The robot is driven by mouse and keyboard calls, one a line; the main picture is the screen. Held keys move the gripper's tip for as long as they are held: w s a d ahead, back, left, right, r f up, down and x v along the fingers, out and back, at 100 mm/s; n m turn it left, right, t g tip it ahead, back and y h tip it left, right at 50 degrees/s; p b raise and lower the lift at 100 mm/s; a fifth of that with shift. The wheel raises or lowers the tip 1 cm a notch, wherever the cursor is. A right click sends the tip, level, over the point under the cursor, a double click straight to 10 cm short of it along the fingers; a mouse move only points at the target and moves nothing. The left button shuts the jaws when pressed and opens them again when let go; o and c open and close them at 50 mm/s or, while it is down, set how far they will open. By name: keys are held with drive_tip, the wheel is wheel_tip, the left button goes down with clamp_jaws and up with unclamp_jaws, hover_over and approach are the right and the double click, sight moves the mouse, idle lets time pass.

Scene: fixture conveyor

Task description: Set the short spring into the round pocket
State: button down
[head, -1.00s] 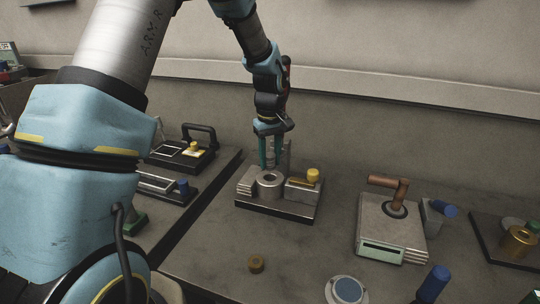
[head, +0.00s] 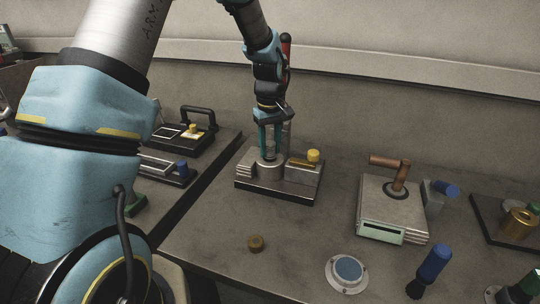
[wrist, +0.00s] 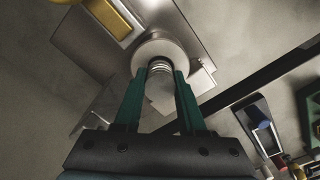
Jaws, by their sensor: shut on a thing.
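My gripper (head: 270,142) is at the round pocket (head: 268,170) of the metal fixture on the dark base plate. In the wrist view the green fingers of my gripper (wrist: 160,80) are shut on the short spring (wrist: 160,69), whose pale coils show between the fingertips. The round pocket is a steel ring in the wrist view (wrist: 153,47), and the spring's far end lies within the ring's outline. I cannot tell how deep the spring sits in it. In the head view the fingers hide most of the spring.
The fixture also carries a yellow knob (head: 313,156) close to the right of my gripper. A box with a brown handle (head: 397,176) stands further right. A small brass ring (head: 255,243) and a blue-topped disc (head: 348,270) lie in front. The table between is clear.

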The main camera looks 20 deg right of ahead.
drive_tip(key=shift+f+b, duration=0.3)
drive_tip(key=shift+f, duration=0.15)
drive_tip(key=shift+f, duration=0.2)
drive_tip(key=shift+r, duration=0.15)
drive_tip(key=shift+r+p, duration=0.35)
drive_tip(key=shift+r, duration=0.1)
drive_tip(key=shift+f, duration=0.2)
drive_tip(key=shift+f+b, duration=0.35)
idle(0.4)
